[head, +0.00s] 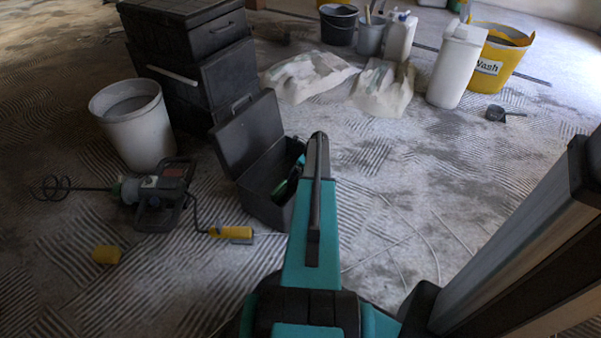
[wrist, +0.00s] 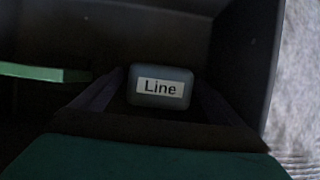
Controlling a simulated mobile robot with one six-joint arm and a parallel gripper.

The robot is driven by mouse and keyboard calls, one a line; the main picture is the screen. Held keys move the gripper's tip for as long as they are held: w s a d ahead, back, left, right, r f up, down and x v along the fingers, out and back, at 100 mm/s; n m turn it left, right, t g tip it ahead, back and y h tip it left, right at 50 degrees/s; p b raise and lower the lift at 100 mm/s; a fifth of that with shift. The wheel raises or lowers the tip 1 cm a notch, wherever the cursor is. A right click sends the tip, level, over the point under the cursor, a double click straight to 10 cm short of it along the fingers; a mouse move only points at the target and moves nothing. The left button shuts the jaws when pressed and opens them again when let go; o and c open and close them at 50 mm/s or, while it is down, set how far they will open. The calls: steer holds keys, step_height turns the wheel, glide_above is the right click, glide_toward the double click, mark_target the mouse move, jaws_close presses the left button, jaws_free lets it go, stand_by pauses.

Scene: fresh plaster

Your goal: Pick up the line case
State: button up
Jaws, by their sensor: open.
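The line case (wrist: 160,101) is a small dark grey-blue case with rounded corners and a white "Line" label. In the wrist view it sits inside a dark open box (wrist: 240,60). My gripper (wrist: 160,78) is open, with one dark finger on each side of the case. I cannot tell whether the fingers touch it. In the head view the black open toolbox (head: 229,145) stands on the floor with its lid tipped back to the left. My own arm covers its right part there, and I cannot make out the case or my fingertips.
A green bar-like item (wrist: 45,73) lies left of the case. Black stacked boxes (head: 190,35), a white bucket (head: 130,135) and a mixer drill (head: 160,195) stand left of the toolbox. Sacks (head: 305,75) lie behind it. Floor to the right is mostly clear.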

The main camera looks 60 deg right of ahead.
steer(key=shift+c, duration=0.4)
steer(key=c, duration=1.2)
steer(key=shift+r, duration=0.1)
step_height(320, 180, up, 10)
steer(key=p, duration=0.4)
